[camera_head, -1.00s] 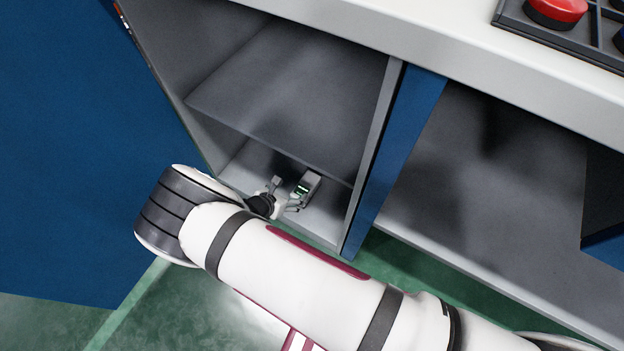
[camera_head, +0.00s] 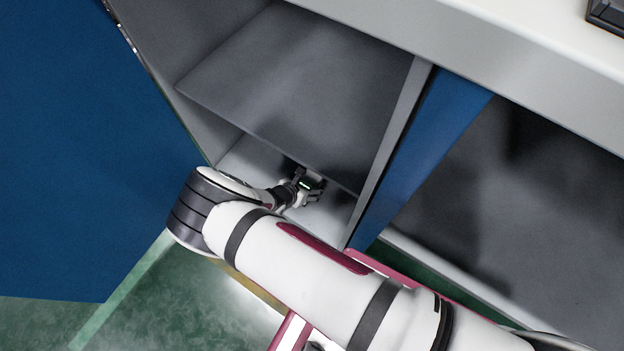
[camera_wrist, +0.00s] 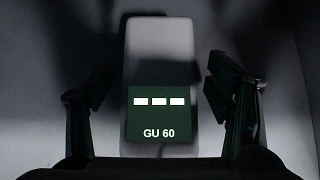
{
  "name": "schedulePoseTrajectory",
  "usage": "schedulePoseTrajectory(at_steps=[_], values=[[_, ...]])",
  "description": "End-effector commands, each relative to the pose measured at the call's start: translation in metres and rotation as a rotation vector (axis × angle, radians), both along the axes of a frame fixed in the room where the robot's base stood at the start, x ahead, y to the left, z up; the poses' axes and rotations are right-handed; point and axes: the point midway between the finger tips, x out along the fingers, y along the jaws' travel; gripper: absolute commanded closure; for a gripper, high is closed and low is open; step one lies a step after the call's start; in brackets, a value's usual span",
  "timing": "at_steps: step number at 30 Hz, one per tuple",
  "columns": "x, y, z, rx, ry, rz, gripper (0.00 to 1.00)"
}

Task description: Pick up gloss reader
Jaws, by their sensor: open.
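The gloss reader (camera_wrist: 160,55) is a grey box with a dark green display that reads "GU 60" in the wrist view. It lies on the cabinet's lower floor, under the middle shelf. My gripper (camera_head: 312,190) reaches into the lower compartment at the reader. In the wrist view my gripper (camera_wrist: 162,85) is open, with one dark finger on each side of the reader and a visible gap on both sides.
The grey middle shelf (camera_head: 300,85) is just above and behind my gripper. A side wall with a blue panel (camera_head: 425,150) stands close on the right. An open blue door (camera_head: 80,160) is on the left. The right-hand compartment (camera_head: 530,190) looks mostly empty.

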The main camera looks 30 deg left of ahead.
Motion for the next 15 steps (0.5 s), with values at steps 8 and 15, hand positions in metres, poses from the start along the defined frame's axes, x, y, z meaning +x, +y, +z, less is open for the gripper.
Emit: schedulePoseTrajectory(at_steps=[8, 15], values=[[-0.0011, -0.0011, -0.0082, 0.001, 0.001, 0.006, 0.27], [-0.0008, -0.0012, -0.0079, 0.001, 0.0, 0.006, 0.7]])
